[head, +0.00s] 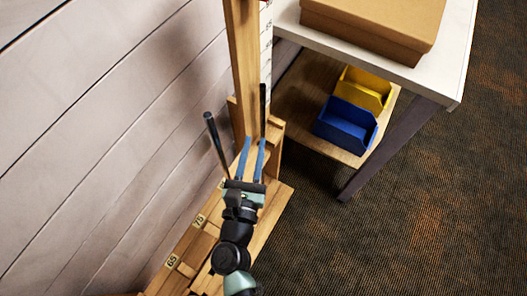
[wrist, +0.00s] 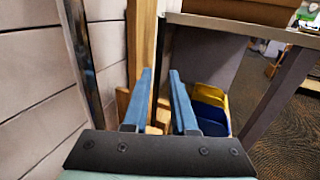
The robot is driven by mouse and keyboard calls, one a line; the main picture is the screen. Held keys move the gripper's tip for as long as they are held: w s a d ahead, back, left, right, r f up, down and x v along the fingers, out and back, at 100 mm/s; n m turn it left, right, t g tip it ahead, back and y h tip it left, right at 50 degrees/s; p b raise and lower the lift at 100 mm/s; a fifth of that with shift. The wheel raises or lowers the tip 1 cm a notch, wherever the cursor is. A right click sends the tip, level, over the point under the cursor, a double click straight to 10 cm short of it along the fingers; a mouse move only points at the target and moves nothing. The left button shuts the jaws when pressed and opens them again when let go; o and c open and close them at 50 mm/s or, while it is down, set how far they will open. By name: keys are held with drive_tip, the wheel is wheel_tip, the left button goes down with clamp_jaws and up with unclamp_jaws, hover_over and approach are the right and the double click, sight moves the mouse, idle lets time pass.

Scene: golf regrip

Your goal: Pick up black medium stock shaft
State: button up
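Two thin black shafts stand in the wooden rack. The left black shaft (head: 216,143) leans slightly and rises left of my gripper; a dark shaft also shows large at the left of the wrist view (wrist: 83,60). The right black shaft (head: 263,105) stands beside the tall wooden post, just beyond my fingertips. I cannot tell which one is the medium stock shaft. My gripper (head: 254,143) has two blue fingers apart, with no shaft seen held between them. In the wrist view the fingers (wrist: 160,73) point toward the post and rack.
The wooden rack (head: 270,208) with number labels runs along the panelled wall (head: 90,130) at left. The tall wooden post (head: 243,60) rises close to my fingers. At right, a white table (head: 440,80) holds a cardboard box (head: 375,25); blue (head: 345,125) and yellow (head: 365,90) bins sit below.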

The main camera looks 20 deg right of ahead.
sight(262, 106)
drive_tip(key=x, duration=1)
drive_tip(key=shift+w+d+f, duration=0.1)
clamp_jaws()
